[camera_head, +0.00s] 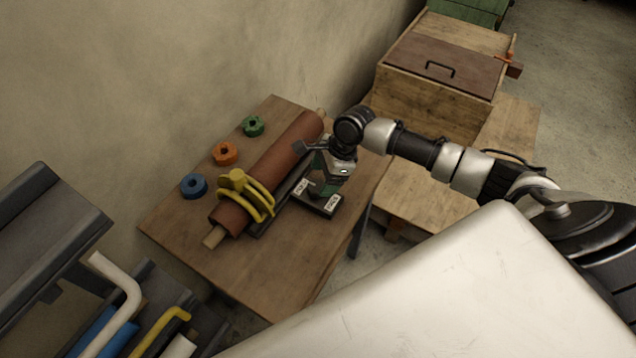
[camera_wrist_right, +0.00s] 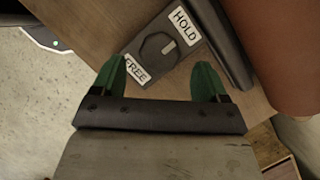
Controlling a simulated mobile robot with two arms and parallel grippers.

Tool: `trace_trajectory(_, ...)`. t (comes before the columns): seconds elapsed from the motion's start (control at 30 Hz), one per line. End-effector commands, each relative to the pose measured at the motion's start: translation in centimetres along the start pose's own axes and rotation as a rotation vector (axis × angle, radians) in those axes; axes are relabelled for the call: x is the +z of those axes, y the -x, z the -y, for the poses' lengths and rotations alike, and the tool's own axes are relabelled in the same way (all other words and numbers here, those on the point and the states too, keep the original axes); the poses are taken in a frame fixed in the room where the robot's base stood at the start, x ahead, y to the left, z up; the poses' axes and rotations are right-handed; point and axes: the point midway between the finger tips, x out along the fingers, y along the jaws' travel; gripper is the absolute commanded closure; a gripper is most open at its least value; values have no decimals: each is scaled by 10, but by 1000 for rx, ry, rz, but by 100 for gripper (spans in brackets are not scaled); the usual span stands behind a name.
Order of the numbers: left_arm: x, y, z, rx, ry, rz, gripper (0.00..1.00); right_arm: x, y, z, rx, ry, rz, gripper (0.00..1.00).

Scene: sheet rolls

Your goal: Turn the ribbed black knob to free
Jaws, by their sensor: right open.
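The black knob (camera_wrist_right: 157,47) sits on a dark plate (camera_wrist_right: 143,72) with white labels, HOLD (camera_wrist_right: 185,25) and FREE (camera_wrist_right: 135,68). A small pale mark shows on the knob's HOLD side. My right gripper (camera_wrist_right: 160,66) is open, its green fingers spread either side of the knob in the right wrist view. Whether they touch it or are still above it I cannot tell. In the head view the right gripper (camera_head: 322,178) is over the plate (camera_head: 331,206) and mostly hides the knob. My left gripper is not in view.
A brown roll (camera_head: 272,172) with a yellow clamp (camera_head: 243,192) lies beside the plate on the wooden table (camera_head: 275,270). Blue (camera_head: 194,186), orange (camera_head: 225,153) and green (camera_head: 253,126) rings lie beyond it. A wooden chest (camera_head: 437,85) stands at the back right.

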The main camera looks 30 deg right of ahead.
Motion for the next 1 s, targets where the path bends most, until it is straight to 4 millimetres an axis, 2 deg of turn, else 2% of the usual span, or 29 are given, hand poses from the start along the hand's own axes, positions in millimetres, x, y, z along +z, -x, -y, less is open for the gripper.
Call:
trace_trajectory(0.1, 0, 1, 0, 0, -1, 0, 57, 1, -19, 0, 1, 0, 1, 26)
trace_trajectory(0.23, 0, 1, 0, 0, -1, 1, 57, 0, -32, 0, 0, 1, 0, 26)
trace_trajectory(0.6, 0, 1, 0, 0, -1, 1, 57, 0, -37, 0, 0, 3, 0, 26)
trace_trajectory(0.9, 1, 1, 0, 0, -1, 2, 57, 0, -37, 0, -1, 2, 0, 72)
trace_trajectory(1.0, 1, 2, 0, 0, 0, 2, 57, 0, -37, 0, 0, 3, 0, 73)
